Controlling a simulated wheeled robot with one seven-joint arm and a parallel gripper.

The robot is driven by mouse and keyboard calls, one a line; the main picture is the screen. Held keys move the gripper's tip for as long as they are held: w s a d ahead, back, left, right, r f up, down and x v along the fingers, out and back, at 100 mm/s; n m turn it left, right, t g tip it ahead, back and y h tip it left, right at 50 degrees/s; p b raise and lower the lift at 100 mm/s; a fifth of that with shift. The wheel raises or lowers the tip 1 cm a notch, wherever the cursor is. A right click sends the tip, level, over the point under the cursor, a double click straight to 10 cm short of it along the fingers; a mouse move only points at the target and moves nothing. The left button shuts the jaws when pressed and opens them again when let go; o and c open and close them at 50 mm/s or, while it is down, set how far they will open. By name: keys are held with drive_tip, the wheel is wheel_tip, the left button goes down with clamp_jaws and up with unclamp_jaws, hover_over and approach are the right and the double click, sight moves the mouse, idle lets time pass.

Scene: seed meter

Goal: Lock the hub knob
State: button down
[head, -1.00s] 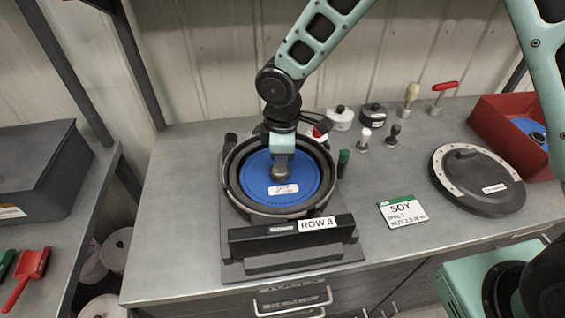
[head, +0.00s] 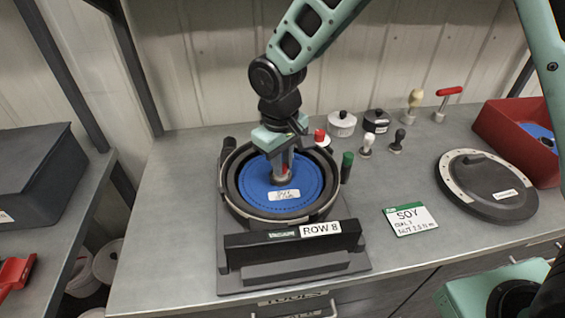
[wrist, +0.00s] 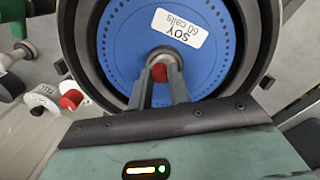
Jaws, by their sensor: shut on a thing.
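A blue seed disc (head: 309,180) with a white label lies in the round dark meter housing (head: 233,190). In the wrist view the blue disc (wrist: 115,58) bears a label that reads SOY 60 cells. The hub knob (wrist: 159,72) stands at the disc's centre and shows a red part between my fingers. My gripper (head: 284,174) points down over the hub and is shut on the knob. In the wrist view my gripper (wrist: 160,90) has a finger on each side of it. The fingers partly hide the knob, so its lock position cannot be told.
A ROW 8 plate (head: 320,229) is on the stand's front bar. A SOY card (head: 411,220) and a round dark lid (head: 487,184) lie to the right. Several small pots and handled tools stand behind. A red bin (head: 505,122) is at the far right.

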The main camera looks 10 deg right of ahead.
drive_tip(key=shift+m, duration=0.3)
idle(0.4)
drive_tip(key=c, duration=1.3)
unclamp_jaws()
drive_tip(key=shift+r, duration=0.1)
drive_tip(key=r, duration=0.5)
drive_tip(key=r+b, duration=0.1)
drive_tip(key=r, duration=0.5)
drive_tip(key=r+b, duration=0.1)
drive_tip(key=r, duration=0.5)
drive_tip(key=shift+s+a+r, duration=0.1)
drive_tip(key=shift+s+a, duration=0.1)
drive_tip(key=shift+a, duration=0.15)
drive_tip(key=shift+n+y, duration=0.5)
drive_tip(key=shift+n, duration=0.2)
drive_tip(key=s+d+f, duration=0.2)
drive_tip(key=s+f, duration=0.1)
drive_tip(key=s, duration=0.4)
drive_tip(key=s+d+f, duration=0.2)
drive_tip(key=s+f, duration=0.1)
drive_tip(key=s, duration=0.5)
drive_tip(key=s+d+f, duration=0.3)
drive_tip(key=s, duration=0.5)
drive_tip(key=shift+s+f, duration=0.2)
drive_tip(key=shift+f, duration=0.2)
